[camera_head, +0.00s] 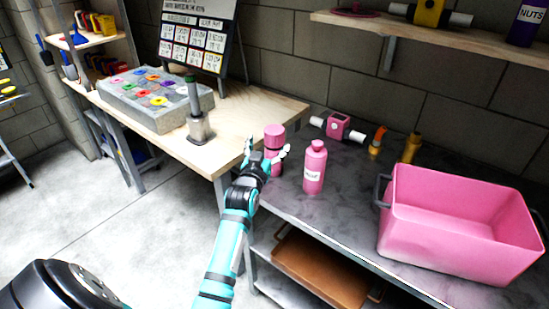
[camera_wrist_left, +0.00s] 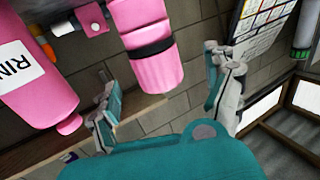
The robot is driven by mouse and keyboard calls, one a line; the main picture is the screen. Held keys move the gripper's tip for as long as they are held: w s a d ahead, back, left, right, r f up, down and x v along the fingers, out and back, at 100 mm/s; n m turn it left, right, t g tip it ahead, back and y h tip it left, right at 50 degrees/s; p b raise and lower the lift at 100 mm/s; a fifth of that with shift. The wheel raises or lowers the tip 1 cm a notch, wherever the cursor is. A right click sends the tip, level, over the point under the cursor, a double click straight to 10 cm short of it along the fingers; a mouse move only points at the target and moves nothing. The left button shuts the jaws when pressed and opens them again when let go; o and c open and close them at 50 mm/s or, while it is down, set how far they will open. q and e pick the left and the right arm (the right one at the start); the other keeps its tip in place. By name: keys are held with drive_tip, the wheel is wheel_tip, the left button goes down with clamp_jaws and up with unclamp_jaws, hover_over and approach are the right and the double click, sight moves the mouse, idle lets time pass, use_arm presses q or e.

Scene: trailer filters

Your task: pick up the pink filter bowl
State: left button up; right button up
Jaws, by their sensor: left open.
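The pink filter bowl (camera_head: 274,138), a pink cylinder with a dark band, stands upright near the left end of the dark worktop. In the left wrist view it appears upside down (camera_wrist_left: 152,45), at the top centre. My left gripper (camera_head: 266,152) is open and empty, with its fingers on either side of the bowl's lower part in the head view. In the left wrist view the spread fingers (camera_wrist_left: 165,98) show the bowl between and beyond them, with no visible contact. The bowl's base is partly hidden by the gripper. My right gripper is not in view.
A pink bottle (camera_head: 315,167) stands close right of the bowl. A pink housing with white pipe ends (camera_head: 338,126) lies behind. A large pink crate (camera_head: 455,235) fills the right. A wooden table (camera_head: 285,107) with a grey block (camera_head: 150,112) is at left; a shelf (camera_head: 450,42) overhangs.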

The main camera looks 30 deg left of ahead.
sight(272, 140)
use_arm(q)
drive_tip(key=x, duration=0.4)
drive_tip(key=shift+w+d+r+p, duration=0.2)
drive_tip(key=shift+p, duration=0.15)
drive_tip(key=shift+w+a+f, duration=0.1)
drive_tip(key=shift+w+a, duration=0.1)
drive_tip(key=shift+w, duration=0.25)
drive_tip(key=shift+s, duration=0.1)
drive_tip(key=c, duration=1.6)
drive_tip(key=shift+c, duration=0.8)
